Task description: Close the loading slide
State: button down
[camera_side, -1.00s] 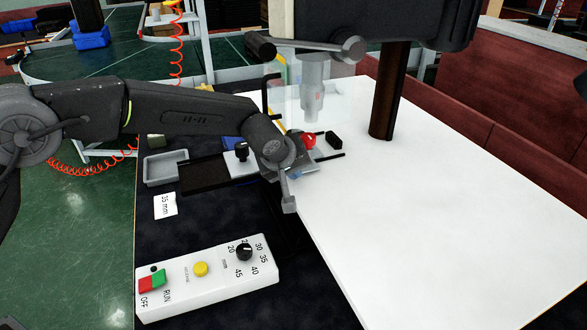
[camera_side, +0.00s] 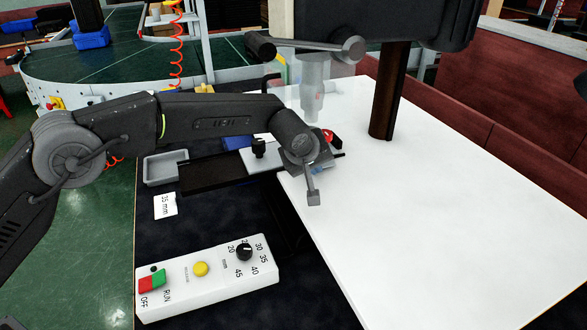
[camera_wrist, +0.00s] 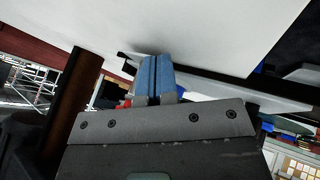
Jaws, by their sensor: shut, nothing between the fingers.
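The loading slide is a white plate (camera_side: 262,161) with a black knob (camera_side: 258,148), at the right end of a dark track (camera_side: 212,174) in the side view. My gripper, with blue fingers (camera_wrist: 153,78) together in the wrist view, is shut and empty. In the side view my wrist covers the slide's right end and hides the fingertips, so I cannot tell whether they touch it. In the wrist view the fingers overlap a pale strip beside a dark rail. A red knob (camera_side: 329,137) shows just behind my gripper.
A clear guard and grey spindle (camera_side: 312,90) hang above the slide's right end, near a dark column (camera_side: 388,95). A grey tray (camera_side: 165,167) sits left. A control box (camera_side: 207,278) stands in front. The white table (camera_side: 440,200) is clear.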

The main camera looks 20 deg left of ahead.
aim_at(298, 180)
jog(key=shift+s+a, duration=0.1)
jog(key=shift+s+a, duration=1.25)
jog(key=d+v, duration=0.1)
jog(key=v, duration=0.9)
jog(key=s+a+r+m+g, duration=0.15)
jog(key=s+a+r, duration=0.25)
jog(key=s+a, duration=0.4)
jog(key=s+a+r+m+t, duration=0.1)
jog(key=s+a+r+m, duration=0.1)
jog(key=s+a+r, duration=0.4)
jog(key=s+a+f+m, duration=0.2)
jog(key=s+a+f, duration=0.1)
jog(key=s, duration=0.6)
jog(key=s+a+f+m+g, duration=0.1)
jog(key=s+a+f+m, duration=0.1)
jog(key=s+a, duration=0.3)
jog(key=s+f, duration=0.1)
jog(key=s, duration=0.3)
jog(key=shift+y, duration=0.4)
